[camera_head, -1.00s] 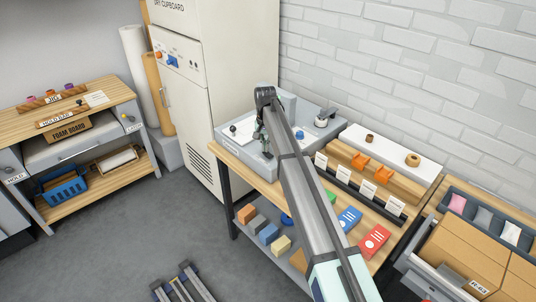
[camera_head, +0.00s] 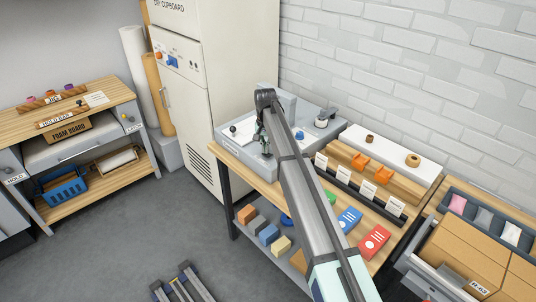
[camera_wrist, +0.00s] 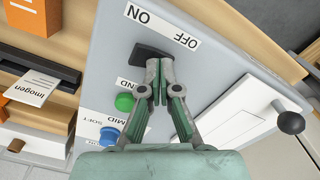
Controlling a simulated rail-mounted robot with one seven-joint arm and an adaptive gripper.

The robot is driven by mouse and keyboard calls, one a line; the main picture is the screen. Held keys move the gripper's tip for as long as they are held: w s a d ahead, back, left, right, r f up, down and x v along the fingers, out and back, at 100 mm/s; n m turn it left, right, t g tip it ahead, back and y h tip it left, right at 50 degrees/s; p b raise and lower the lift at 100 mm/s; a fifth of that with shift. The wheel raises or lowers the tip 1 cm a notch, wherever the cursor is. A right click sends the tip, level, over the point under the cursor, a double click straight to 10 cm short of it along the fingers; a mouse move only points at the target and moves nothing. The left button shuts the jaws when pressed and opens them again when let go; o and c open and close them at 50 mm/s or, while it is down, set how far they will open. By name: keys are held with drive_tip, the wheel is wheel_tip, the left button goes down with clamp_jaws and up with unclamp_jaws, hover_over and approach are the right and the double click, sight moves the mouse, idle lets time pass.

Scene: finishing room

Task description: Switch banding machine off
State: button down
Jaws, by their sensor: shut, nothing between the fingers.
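The banding machine (camera_head: 300,148) is a grey box on the wooden bench beside the tall cupboard. In the wrist view its panel (camera_wrist: 105,65) carries a black switch (camera_wrist: 143,53) under a white label reading ON and OFF. My gripper (camera_wrist: 160,64) is shut and empty, with its fingertips over the switch on the OFF side. They hide that end of the switch. I cannot tell whether they touch it or which way the switch is tipped. In the head view my gripper (camera_head: 264,148) is over the machine, partly hidden by my arm.
A green button (camera_wrist: 125,102) and a blue button (camera_wrist: 109,136) sit close to my fingers. A black knob (camera_wrist: 290,122) sticks up at the right. A cupboard (camera_head: 205,80) stands left of the machine. Card holders and colored boxes (camera_head: 349,218) fill the bench at right.

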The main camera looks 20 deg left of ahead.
drive_tip(key=shift+r+p, duration=1.4)
drive_tip(key=shift+r, duration=1.95)
drive_tip(key=shift+f, duration=0.1)
